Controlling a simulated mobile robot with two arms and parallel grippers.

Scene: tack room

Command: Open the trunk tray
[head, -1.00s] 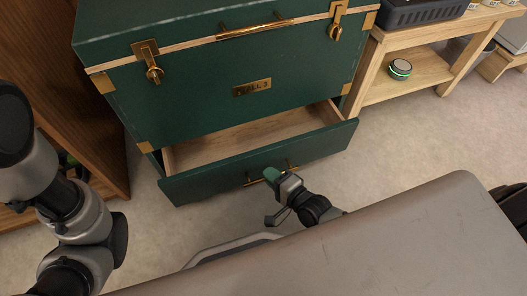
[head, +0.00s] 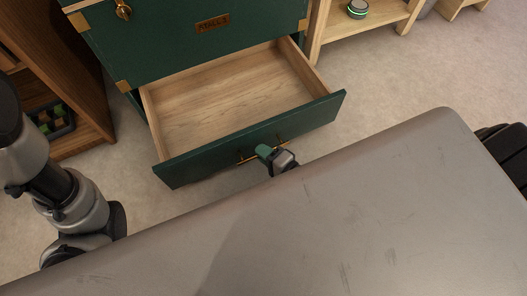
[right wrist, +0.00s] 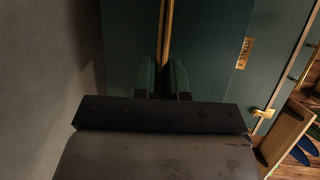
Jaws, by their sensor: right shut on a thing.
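The green trunk (head: 160,45) stands at the back of the head view. Its low tray (head: 225,92) is pulled well out, and its bare wooden inside shows empty. The green front panel (head: 195,164) carries a brass bar handle (head: 247,159). My right gripper (head: 267,152) is at the middle of this panel, shut on the handle. In the right wrist view the brass bar (right wrist: 167,35) runs down between the two fingers (right wrist: 164,77). My left arm shows at the left edge, but its gripper is out of sight.
A wooden cabinet (head: 60,75) stands at the left, with a dark crate (head: 50,118) on its low shelf. A light wood stand (head: 375,32) bearing a round green-lit device (head: 357,8) is at the right. Carpet (head: 410,75) is clear right of the tray.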

